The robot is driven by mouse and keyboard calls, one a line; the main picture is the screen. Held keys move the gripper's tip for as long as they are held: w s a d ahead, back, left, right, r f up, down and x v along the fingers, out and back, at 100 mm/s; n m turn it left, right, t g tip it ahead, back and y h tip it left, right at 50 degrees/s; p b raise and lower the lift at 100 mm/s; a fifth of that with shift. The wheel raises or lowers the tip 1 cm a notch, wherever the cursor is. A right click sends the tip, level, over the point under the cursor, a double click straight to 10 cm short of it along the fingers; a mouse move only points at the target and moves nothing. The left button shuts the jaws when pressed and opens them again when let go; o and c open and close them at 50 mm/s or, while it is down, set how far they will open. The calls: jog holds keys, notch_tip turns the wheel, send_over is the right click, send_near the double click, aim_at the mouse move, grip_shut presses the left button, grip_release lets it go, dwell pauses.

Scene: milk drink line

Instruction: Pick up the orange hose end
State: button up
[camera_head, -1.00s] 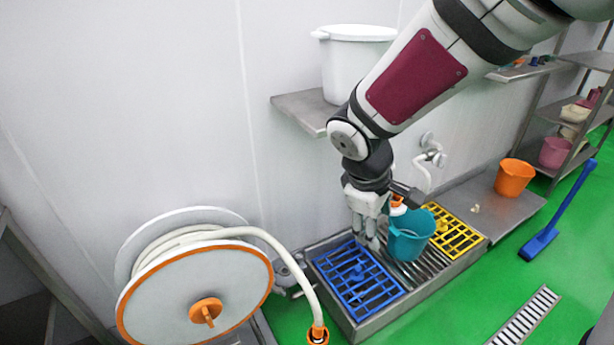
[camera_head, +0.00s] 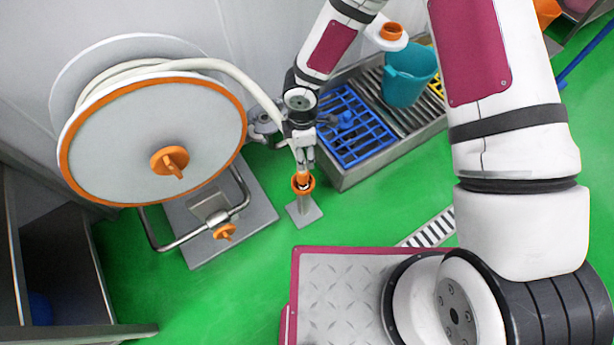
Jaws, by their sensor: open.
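The orange hose end (camera_head: 303,178) sits upright in an orange cup-shaped holder (camera_head: 297,189) on a short post with a grey base plate. The cream hose (camera_head: 243,82) runs to it from a large white reel (camera_head: 155,138) with an orange rim. My gripper (camera_head: 304,166) points down right at the top of the hose end, with its open fingers around or just beside it. I cannot tell whether the fingers touch it. The gripper hides the upper part of the hose end and the last stretch of hose.
A blue grate (camera_head: 357,127) lies in a steel floor basin just right of the holder. A teal bucket (camera_head: 409,78) stands on the basin beyond it. A hose-reel frame with an orange knob (camera_head: 224,231) stands at left. Green floor (camera_head: 365,207) is clear in front.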

aim_at(303, 175)
notch_tip(303, 175, down, 8)
jog(key=b, duration=0.2)
jog(key=shift+b, duration=0.4)
jog(key=shift+s+a+f+b, duration=0.1)
jog(key=shift+f+b, duration=1.2)
jog(key=shift+f, duration=1.4)
jog(key=shift+r, duration=0.1)
grip_shut()
